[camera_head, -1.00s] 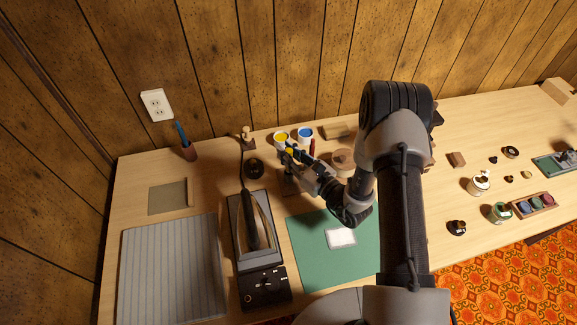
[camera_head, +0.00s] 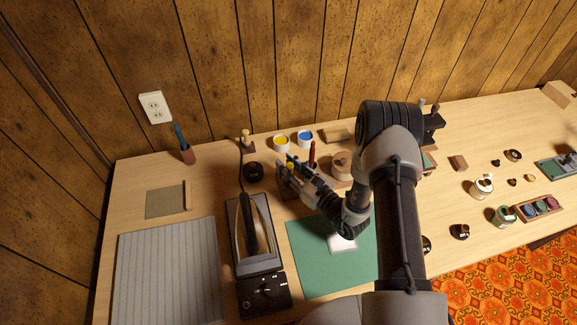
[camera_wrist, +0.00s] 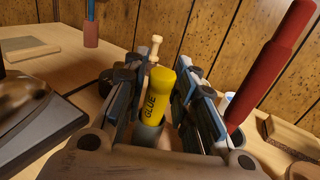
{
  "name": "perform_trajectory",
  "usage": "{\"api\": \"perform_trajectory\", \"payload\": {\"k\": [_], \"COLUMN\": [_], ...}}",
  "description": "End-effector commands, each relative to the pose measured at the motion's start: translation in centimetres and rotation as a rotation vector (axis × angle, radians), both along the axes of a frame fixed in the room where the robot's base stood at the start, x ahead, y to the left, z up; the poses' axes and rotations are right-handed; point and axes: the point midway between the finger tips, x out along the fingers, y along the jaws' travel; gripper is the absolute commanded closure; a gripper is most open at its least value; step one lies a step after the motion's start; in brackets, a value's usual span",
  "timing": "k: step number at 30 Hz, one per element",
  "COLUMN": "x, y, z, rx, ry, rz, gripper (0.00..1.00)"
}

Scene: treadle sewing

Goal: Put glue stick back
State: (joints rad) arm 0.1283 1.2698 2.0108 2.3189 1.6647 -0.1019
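The yellow glue stick (camera_wrist: 157,94), labelled "GLUE", stands nearly upright between the two fingers of my gripper (camera_wrist: 168,85) in the wrist view. A grey round part shows below the yellow body. I cannot tell whether it is part of the stick or a holder. The stick's lower end is hidden.
A red-handled tool (camera_wrist: 272,58) stands upright close to the right of my gripper. Yellow (camera_head: 281,142) and blue (camera_head: 305,139) paint pots stand behind it. An iron (camera_head: 249,225) lies to the left, and a green mat (camera_head: 310,265) in front.

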Motion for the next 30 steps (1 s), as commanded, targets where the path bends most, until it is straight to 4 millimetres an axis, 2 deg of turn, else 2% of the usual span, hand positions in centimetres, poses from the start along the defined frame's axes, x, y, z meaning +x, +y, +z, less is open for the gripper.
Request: {"api": "perform_trajectory", "payload": {"k": [10,14,24,30], "x": [0.0,-1.6,-7.2,-8.9], "y": [-0.1,-1.6,-6.1,-7.5], "z": [0.6,0.4,0.5,0.4], "rx": [0.000,0.001,0.002,0.000], "ry": [0.000,0.006,0.003,0.001], "rz": [0.000,-0.005,-0.006,-0.003], "gripper": [0.74,0.74,0.74,0.74]}}
